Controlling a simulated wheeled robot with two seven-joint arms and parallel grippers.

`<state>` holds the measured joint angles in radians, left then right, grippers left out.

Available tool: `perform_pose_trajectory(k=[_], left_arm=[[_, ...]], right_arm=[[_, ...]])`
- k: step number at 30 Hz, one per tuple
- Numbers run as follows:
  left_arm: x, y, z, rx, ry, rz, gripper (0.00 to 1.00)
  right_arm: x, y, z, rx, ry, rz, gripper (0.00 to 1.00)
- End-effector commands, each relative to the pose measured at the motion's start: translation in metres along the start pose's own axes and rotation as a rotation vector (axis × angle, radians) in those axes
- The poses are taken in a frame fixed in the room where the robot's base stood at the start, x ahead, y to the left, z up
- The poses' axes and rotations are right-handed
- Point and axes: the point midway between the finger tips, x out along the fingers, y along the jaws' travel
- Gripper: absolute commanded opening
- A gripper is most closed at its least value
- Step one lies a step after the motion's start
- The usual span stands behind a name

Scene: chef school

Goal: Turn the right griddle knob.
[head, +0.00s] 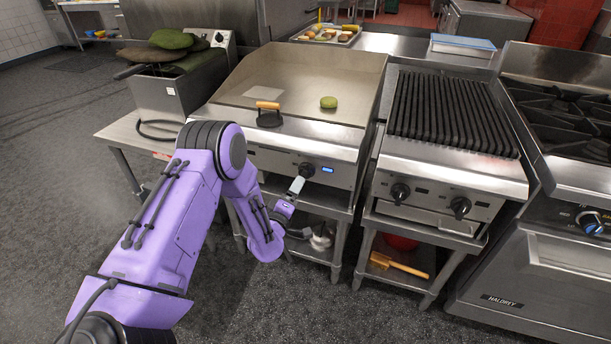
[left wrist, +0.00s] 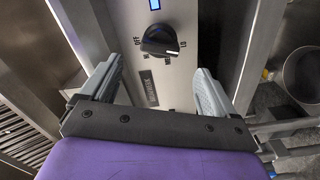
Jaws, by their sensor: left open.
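The right griddle knob (head: 306,170) is a black round knob on the griddle's steel front panel, beside a small blue-lit display (head: 328,170). In the left wrist view the knob (left wrist: 160,40) shows ahead of the fingers, with printed marks such as OFF and LO around it. My left gripper (head: 297,186) is just in front of and below the knob in the head view. Its two grey fingers (left wrist: 158,72) are spread apart, with the knob beyond the gap between them and nothing held. My arm covers the left part of the griddle front. My right gripper is not in view.
The griddle top (head: 315,75) bears a press with a wooden handle (head: 268,115) and a green round item (head: 328,102). A ribbed grill (head: 453,112) with black knobs stands to the right. A lower shelf (head: 320,205) lies under the griddle.

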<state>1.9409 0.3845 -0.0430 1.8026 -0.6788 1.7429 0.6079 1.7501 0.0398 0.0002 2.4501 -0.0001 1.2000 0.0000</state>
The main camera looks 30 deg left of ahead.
Motion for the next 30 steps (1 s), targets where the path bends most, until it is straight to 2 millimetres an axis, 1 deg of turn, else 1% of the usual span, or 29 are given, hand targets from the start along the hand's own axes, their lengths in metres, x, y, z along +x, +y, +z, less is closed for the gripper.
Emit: perform_pose_trajectory(k=[5,9,13,15,18,25,26,27,30], left_arm=[[0.033,0.001,-0.002,-0.001,0.003,0.005,0.89],[0.064,0.000,-0.002,0.000,0.003,0.003,0.89],[0.087,-0.001,-0.002,0.001,0.003,0.001,0.89],[0.094,-0.001,-0.002,0.001,0.002,0.000,0.89],[0.099,-0.001,-0.002,0.001,0.003,-0.001,0.89],[0.100,-0.001,-0.002,0.001,0.001,-0.003,0.89],[0.100,-0.001,-0.002,0.001,0.001,-0.003,0.80],[0.100,-0.001,-0.002,0.001,0.001,-0.003,0.67],[0.100,-0.001,-0.002,0.001,0.001,-0.003,0.36]], right_arm=[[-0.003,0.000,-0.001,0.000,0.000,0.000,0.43],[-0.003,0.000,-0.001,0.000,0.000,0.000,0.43],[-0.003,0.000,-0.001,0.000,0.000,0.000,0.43],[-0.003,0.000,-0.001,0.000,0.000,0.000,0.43],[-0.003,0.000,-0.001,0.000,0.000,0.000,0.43],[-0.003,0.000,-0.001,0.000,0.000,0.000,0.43],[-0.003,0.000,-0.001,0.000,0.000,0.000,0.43],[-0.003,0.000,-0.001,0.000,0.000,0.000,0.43],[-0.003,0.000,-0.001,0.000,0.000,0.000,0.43]])
